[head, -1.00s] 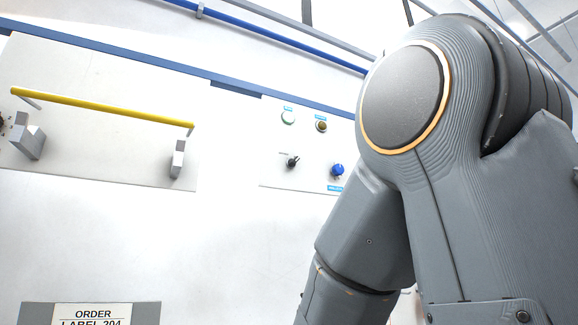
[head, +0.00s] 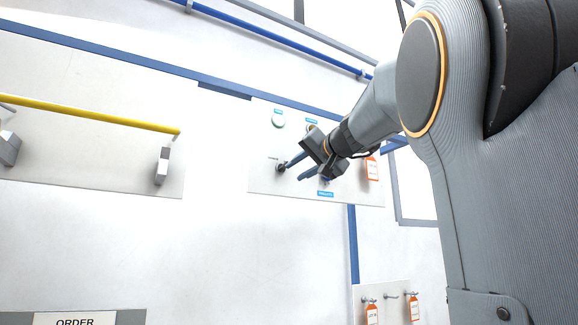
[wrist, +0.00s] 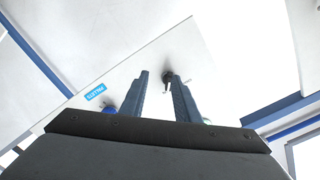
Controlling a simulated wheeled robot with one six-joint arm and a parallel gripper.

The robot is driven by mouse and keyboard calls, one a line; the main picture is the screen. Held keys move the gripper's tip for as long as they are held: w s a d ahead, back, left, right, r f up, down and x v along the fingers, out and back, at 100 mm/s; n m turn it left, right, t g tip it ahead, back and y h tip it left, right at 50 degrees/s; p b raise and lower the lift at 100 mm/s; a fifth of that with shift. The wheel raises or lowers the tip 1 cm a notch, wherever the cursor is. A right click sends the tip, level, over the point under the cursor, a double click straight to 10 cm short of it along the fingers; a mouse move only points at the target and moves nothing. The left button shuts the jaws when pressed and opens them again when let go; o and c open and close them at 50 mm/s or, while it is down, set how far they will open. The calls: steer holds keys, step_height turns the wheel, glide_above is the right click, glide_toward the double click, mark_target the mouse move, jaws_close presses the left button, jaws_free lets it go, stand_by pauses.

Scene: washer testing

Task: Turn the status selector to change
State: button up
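The control panel (head: 262,180) is a pale plate on the white wall. A small black selector knob (head: 281,168) with a pointer sits at its lower left; its label is too small to read. My gripper (head: 296,171) reaches in from the right, its two fingers apart and their tips close to this knob. In the wrist view the black knob (wrist: 167,77) lies beside the tip of the right finger of my gripper (wrist: 157,77), near the gap; I cannot tell whether they touch.
A yellow bar (head: 90,110) juts from a plate at left.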

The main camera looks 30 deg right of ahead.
steer(key=w+r+p, duration=0.3)
steer(key=w, duration=0.3)
steer(key=shift+w+r+t, duration=0.2)
steer(key=shift+w+t, duration=0.1)
steer(key=shift+w, duration=0.05)
steer(key=shift+c, duration=0.2)
jaws_close()
